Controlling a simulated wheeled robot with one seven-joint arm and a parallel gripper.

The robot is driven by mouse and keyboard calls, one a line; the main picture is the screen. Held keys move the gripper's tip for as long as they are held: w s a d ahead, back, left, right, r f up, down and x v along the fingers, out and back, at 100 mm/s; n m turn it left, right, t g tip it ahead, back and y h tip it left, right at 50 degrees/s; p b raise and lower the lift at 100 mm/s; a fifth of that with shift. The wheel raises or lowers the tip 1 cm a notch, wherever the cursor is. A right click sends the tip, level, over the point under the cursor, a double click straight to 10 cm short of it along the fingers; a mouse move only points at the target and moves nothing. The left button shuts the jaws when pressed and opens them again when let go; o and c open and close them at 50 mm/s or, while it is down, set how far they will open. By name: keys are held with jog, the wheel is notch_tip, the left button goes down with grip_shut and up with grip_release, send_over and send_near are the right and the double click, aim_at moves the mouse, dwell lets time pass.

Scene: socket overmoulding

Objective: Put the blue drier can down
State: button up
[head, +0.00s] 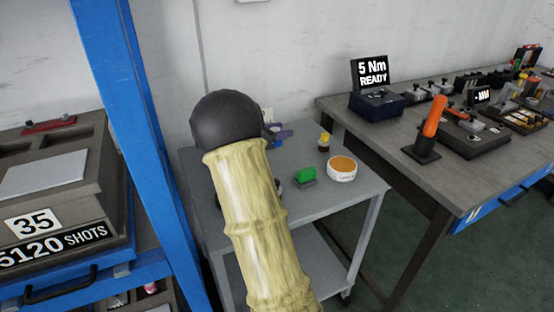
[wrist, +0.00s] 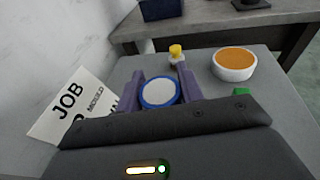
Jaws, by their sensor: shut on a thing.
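The blue drier can (wrist: 159,93) shows in the wrist view as a round white top with a blue rim. It sits between the two purple fingers of my gripper (wrist: 160,92), which is shut on it. In the head view my gripper (head: 280,134) is over the back of the grey cart (head: 315,215), mostly hidden behind my arm. The can is largely hidden there too. I cannot tell whether its base touches the cart top.
On the cart stand a white tub with orange contents (head: 342,169), a green block (head: 305,175) and a small yellow-capped bottle (head: 324,142). A job card (wrist: 75,108) stands at the left. A workbench (head: 420,180) is right, a blue rack post (head: 130,120) left.

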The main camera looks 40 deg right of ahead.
aim_at(279, 143)
notch_tip(279, 143, down, 4)
jog(key=shift+f, duration=0.2)
jog(key=shift+b, duration=0.3)
notch_tip(279, 143, down, 4)
jog(key=shift+w+r+b, duration=0.1)
jog(key=shift+b, duration=0.25)
jog(key=o, duration=1)
jog(key=shift+a, duration=0.15)
jog(key=v, duration=0.7)
jog(key=shift+a+p, duration=0.15)
jog(key=shift+p, duration=0.2)
